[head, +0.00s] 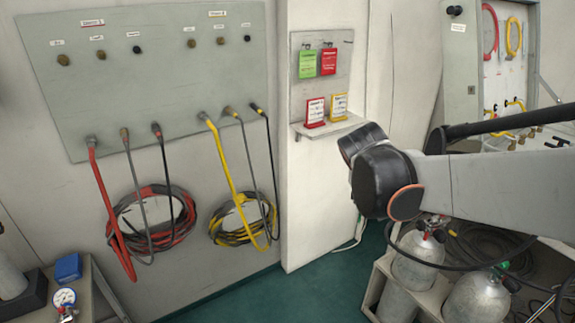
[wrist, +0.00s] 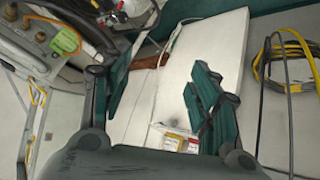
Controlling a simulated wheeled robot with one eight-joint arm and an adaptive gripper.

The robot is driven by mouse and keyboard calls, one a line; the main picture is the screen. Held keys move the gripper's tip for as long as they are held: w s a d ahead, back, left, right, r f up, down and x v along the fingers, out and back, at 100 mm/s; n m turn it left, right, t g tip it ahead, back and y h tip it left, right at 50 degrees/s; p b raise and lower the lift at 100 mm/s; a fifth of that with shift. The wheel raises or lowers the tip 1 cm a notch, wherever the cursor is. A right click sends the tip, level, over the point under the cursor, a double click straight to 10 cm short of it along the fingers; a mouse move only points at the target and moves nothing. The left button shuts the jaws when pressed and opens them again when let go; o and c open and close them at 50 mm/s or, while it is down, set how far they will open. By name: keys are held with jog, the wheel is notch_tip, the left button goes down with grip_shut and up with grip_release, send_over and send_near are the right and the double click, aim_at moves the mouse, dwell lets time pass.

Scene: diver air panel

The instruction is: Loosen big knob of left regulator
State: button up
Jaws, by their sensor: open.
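My gripper (wrist: 160,82) is open and empty in the wrist view, with its two green-padded fingers wide apart above the white wall and floor. In the head view only my arm shows at the right; the fingers are hidden. I cannot pick out the left regulator or its big knob with certainty. A white-faced gauge with a red part (head: 64,298) sits on a bench at the lower left of the head view. An open cabinet with yellow pipework (head: 505,107) stands at the upper right. My gripper is not touching anything visible.
A grey wall panel (head: 155,115) carries coiled red (head: 150,220) and yellow (head: 240,215) hoses. A shelf of tags (head: 330,125) is mid-wall. Grey cylinders (head: 418,262) with black hoses stand below my arm. Green floor (head: 300,295) is open in front.

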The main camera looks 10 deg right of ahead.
jog(key=w+d+f+m+g+h, duration=0.1)
jog(key=w+d+f+m+h, duration=0.3)
jog(key=w+d, duration=0.5)
jog(key=m+g+h, duration=0.2)
jog(key=m+h, duration=0.3)
jog(key=h, duration=0.1)
send_near(419, 226)
jog(key=w+a+r, duration=0.4)
jog(key=a+r, duration=0.3)
jog(key=r, duration=0.1)
jog(key=s+d+f+m+g+h, duration=0.1)
jog(key=d+f+m, duration=0.1)
jog(key=f, duration=0.3)
jog(key=s+d+f+m+h, duration=0.1)
jog(key=s+f+m+h, duration=0.1)
jog(key=f, duration=0.3)
jog(key=d, duration=0.7)
jog(key=d+b, duration=0.1)
jog(key=d, duration=0.3)
jog(key=shift+w+d+f, duration=0.15)
jog(key=shift+w+d, duration=0.1)
jog(key=shift+w, duration=0.1)
jog(key=shift+w+d, duration=0.1)
jog(key=shift+d, duration=0.6)
jog(key=shift+c, duration=0.2)
jog(key=c, duration=1)
